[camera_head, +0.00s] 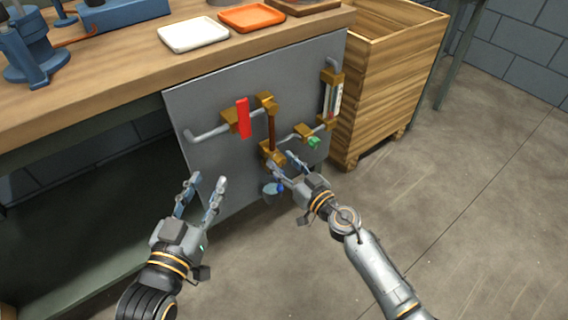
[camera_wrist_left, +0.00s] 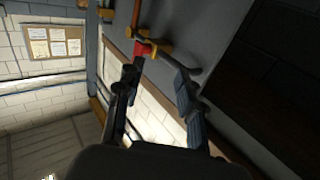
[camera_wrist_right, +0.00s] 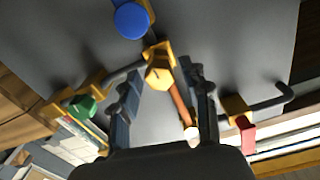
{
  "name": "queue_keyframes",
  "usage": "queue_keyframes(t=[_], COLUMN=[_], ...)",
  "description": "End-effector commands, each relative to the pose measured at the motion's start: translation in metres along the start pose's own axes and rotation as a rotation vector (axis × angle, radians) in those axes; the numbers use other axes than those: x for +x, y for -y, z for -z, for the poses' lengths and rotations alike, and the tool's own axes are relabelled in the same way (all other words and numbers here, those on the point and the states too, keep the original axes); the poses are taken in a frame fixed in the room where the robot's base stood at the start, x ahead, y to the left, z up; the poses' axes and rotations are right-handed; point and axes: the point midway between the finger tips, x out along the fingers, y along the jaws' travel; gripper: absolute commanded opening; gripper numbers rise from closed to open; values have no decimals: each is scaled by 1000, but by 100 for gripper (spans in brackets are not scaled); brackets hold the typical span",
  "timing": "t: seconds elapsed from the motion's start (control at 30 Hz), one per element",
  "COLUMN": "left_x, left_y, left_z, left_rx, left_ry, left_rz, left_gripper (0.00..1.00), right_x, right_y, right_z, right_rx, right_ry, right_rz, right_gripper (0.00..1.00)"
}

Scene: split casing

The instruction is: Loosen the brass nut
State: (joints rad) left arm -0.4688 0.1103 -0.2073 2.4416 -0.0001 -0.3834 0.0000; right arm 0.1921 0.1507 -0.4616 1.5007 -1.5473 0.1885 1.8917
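The brass nut (camera_wrist_right: 158,74) shows as a hexagonal fitting in the right wrist view, at the end of a copper-coloured pipe (camera_wrist_right: 181,101). In the head view the brass fitting (camera_head: 270,151) sits low on the grey panel (camera_head: 215,108), partly hidden by my right gripper. My right gripper (camera_head: 281,163) is open in front of it. In the right wrist view the nut lies between the spread fingertips (camera_wrist_right: 164,72), and I cannot tell whether they touch it. My left gripper (camera_head: 205,182) is open and empty, in front of the panel's lower left.
The panel also carries a red lever (camera_head: 243,118), a green knob (camera_head: 313,142), a blue knob (camera_wrist_right: 131,20) and a sight glass (camera_head: 332,98). A wooden crate (camera_head: 385,90) stands at the right. White (camera_head: 193,34) and orange (camera_head: 251,17) trays lie on the bench. The floor at right is clear.

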Motion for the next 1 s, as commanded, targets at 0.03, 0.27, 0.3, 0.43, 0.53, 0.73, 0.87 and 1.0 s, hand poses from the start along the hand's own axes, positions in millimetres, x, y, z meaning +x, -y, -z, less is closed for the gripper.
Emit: queue_keyframes(t=[0.03, 0.27, 0.3, 0.43, 0.53, 0.73, 0.87, 1.0], left_x=[0, 0, 0, 0, 0, -6, -11, -18], left_y=[0, 0, 0, 0, 0, 5, 7, 9], left_z=[0, 0, 0, 0, -4, -26, -41, -56], left_rx=[0, 0, 0, 0, 0, 2, 3, 4], left_ry=[0, 0, 0, 8, 31, 152, 239, 325], left_rz=[0, 0, 0, 0, 1, 10, 15, 20], left_gripper=[38, 38, 38, 38, 38, 38, 38, 38], right_x=[0, 0, 0, 0, 0, 0, 0, 0], right_y=[0, 0, 0, 0, 0, 0, 0, 0], right_z=[0, 0, 0, 0, 0, 1, 1, 1], right_rx=[0, 0, -2, -17, -45, -160, -269, -400], right_ry=[0, 0, 0, 0, 0, 1, 1, 1], right_rz=[0, 0, 0, 0, 0, -1, -1, -1], right_gripper=[30, 0, 0, 0, 0, 0, 0, 0])
